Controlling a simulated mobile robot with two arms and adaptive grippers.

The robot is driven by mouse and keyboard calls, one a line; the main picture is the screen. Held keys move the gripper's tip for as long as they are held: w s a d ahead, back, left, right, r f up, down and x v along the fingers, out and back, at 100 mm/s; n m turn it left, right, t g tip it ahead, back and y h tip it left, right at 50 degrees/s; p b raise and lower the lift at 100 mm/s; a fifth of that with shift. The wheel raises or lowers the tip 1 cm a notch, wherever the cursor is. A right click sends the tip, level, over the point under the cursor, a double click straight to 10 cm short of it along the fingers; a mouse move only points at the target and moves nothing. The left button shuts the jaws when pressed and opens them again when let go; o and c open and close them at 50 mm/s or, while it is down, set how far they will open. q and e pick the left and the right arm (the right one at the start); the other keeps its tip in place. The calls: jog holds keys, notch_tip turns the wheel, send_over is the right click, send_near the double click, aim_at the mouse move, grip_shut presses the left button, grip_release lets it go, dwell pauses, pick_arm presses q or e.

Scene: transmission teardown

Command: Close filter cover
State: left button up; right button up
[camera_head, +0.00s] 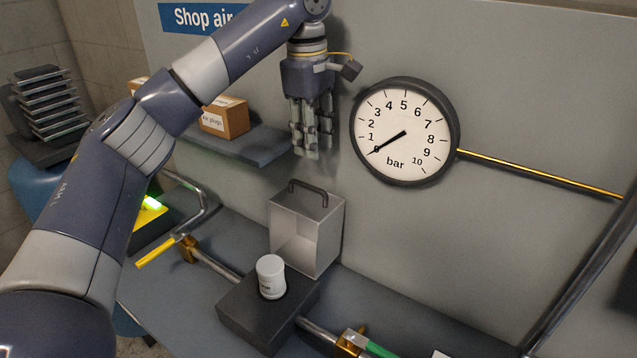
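The filter cover (328,236) is a silver box with a dark handle (308,187) on top. It stands open behind a white filter cartridge (270,277), with its hollow side facing the cartridge. The cartridge sits upright in a dark block (247,318) on the bench and is uncovered. My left gripper (313,152) hangs fingers down above and behind the cover, apart from the handle. Nothing shows in its fingers, but their spacing is unclear from this angle. My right gripper is not in view.
A pressure gauge (404,131) on the wall reads near 0, right of the gripper. A shelf (245,148) with a cardboard box (226,117) is at left. A pipe with a yellow-handled valve (155,252) runs into the block. A green-handled valve (379,349) is at front right.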

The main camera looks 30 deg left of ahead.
aim_at(315, 189)
pick_arm(q)
jog(key=f, duration=0.3)
jog(key=f+p, duration=0.1)
jog(key=f, duration=0.6)
jog(key=shift+w+p, duration=0.25)
jog(key=shift+p, duration=0.15)
grip_shut()
